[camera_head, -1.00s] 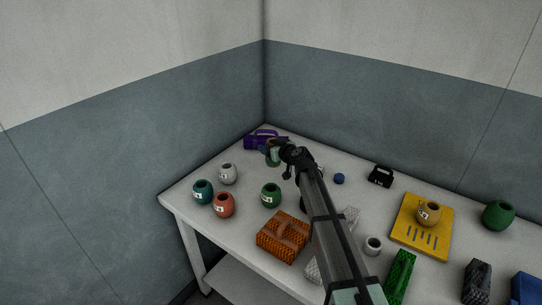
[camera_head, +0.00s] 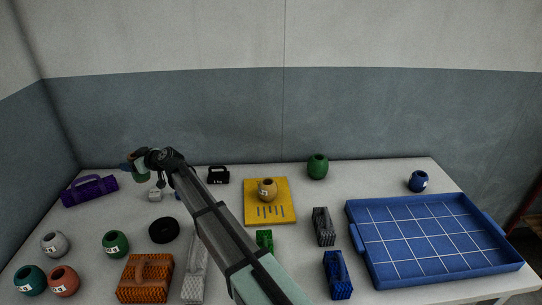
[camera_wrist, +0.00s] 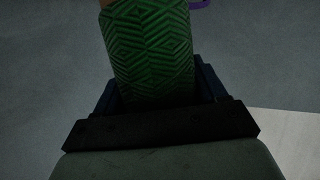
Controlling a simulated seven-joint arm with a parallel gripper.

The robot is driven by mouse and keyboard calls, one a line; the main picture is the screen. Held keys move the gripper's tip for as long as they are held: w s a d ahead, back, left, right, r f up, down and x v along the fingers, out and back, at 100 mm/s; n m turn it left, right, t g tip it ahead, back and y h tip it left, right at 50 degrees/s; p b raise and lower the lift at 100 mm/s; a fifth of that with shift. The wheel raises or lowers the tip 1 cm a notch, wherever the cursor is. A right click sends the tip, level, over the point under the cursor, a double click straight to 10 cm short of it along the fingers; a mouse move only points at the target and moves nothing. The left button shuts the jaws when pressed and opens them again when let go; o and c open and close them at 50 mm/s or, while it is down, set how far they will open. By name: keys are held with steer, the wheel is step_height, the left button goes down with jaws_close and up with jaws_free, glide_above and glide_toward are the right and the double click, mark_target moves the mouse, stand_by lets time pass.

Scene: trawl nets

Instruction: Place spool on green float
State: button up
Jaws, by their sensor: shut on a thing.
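My gripper (camera_head: 128,168) is raised over the far left part of the table. In the wrist view it is shut on a green ridged thing (camera_wrist: 150,50) with a zigzag pattern. A tan bit shows at that thing's upper edge. I cannot tell whether it is the spool. Two round green floats stand upright: one with a white label (camera_head: 115,243) at the front left, and a larger one (camera_head: 317,166) at the back, right of the yellow plate. Both are well apart from my gripper.
A purple handled block (camera_head: 89,191) lies at the far left. Grey, teal and red floats stand front left, near an orange block (camera_head: 145,279). A black ring (camera_head: 164,230) lies mid-left. A tan float stands on the yellow plate (camera_head: 284,187). A blue tray (camera_head: 436,281) is at the right.

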steer(key=w+d+r+m+t+h, duration=0.1)
steer(key=w+d, duration=0.3)
steer(key=d, duration=0.4)
steer(key=w+d+r, duration=0.1)
steer(key=w+d, duration=0.4)
steer(key=d, duration=0.4)
step_height(320, 180, up, 6)
steer(key=m+t+h, duration=0.3)
steer(key=m+t, duration=0.1)
glide_above(316, 155)
steer(key=shift+f, duration=4.85)
steer(key=o, duration=1.1)
steer(key=shift+f, duration=0.1)
